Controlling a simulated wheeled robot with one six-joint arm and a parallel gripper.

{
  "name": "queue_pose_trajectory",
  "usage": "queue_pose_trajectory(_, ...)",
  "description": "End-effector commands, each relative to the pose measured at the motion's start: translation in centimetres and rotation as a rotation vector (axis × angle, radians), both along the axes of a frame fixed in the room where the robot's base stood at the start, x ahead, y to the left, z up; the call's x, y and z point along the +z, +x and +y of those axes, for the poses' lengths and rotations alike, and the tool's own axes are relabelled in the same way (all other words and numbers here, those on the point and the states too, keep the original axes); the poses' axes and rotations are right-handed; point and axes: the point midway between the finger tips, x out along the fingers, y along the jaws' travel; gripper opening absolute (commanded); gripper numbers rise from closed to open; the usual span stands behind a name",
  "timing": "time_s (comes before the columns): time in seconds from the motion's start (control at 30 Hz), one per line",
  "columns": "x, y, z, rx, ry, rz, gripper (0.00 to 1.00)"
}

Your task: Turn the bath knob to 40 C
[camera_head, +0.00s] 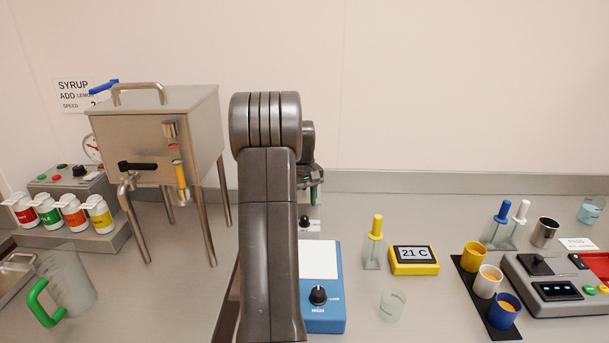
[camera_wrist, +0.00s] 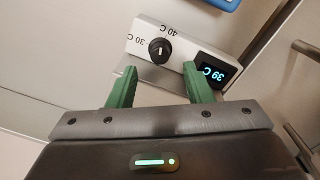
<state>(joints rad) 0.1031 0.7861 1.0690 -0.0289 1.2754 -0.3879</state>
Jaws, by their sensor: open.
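In the wrist view, a white control panel carries the black bath knob (camera_wrist: 159,50) with a pale mark on its face. Labels 30 C and 40 C are printed beside it, and a dark display (camera_wrist: 213,71) seems to read 39 C, all upside down. My gripper (camera_wrist: 160,84) is open, its two green fingers apart with nothing between them. The knob lies beyond the fingertips, roughly centred in the gap; no contact shows. In the head view, my arm hides most of the panel; a small knob (camera_head: 305,221) shows at its right edge.
A blue device (camera_head: 322,260) with a black knob stands just right of my arm. A yellow display (camera_head: 414,259) reads 21 C. A steel hopper (camera_head: 155,135) on legs stands left, near a green-handled jug (camera_head: 69,284). Cups (camera_head: 487,281) stand on a black mat at right.

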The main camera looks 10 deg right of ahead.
Motion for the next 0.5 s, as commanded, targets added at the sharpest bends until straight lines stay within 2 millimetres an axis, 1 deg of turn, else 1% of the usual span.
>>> queue_pose_trajectory(0.03,-1.0,-0.1,0.0,0.0,0.001,0.004,0.46)
queue_pose_trajectory(0.1,-2.4,-0.1,-0.1,-0.001,0.001,0.004,0.46)
queue_pose_trajectory(0.2,-4.4,-0.1,-0.1,-0.001,0.0,0.005,0.46)
queue_pose_trajectory(0.3,-6.1,0.0,-0.2,-0.04,0.0,0.001,0.46)
queue_pose_trajectory(0.5,-5.9,0.0,-0.2,-0.238,0.0,-0.001,0.46)
